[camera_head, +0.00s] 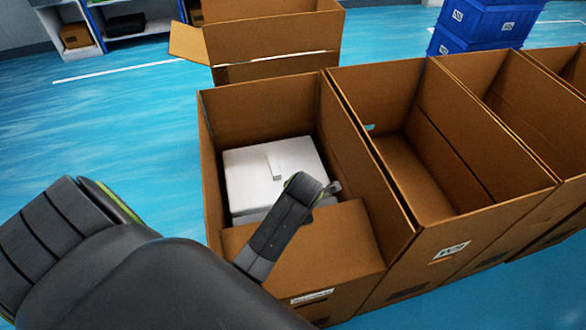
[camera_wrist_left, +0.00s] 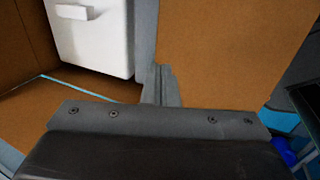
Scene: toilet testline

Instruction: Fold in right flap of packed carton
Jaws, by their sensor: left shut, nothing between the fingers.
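The packed carton (camera_head: 222,112) stands open in the head view with a white boxed item (camera_head: 250,180) inside. Its near flap (camera_head: 335,245) slopes inward over the near part of the opening. The side panel at the picture's right (camera_head: 352,150) stands up beside the neighbouring carton. My left gripper (camera_head: 332,188) is shut and empty, above the near flap and close to the white item. In the left wrist view, the shut fingers (camera_wrist_left: 163,84) lie between the white item (camera_wrist_left: 92,38) and a brown cardboard panel (camera_wrist_left: 232,45). Contact cannot be told. My right gripper is not in view.
An empty open carton (camera_head: 425,180) stands directly right of the packed one, with more cartons (camera_head: 515,95) beyond it. Another open carton (camera_head: 275,40) is behind. Blue crates (camera_head: 480,22) stand at the back right. The blue floor (camera_head: 120,120) is clear at left.

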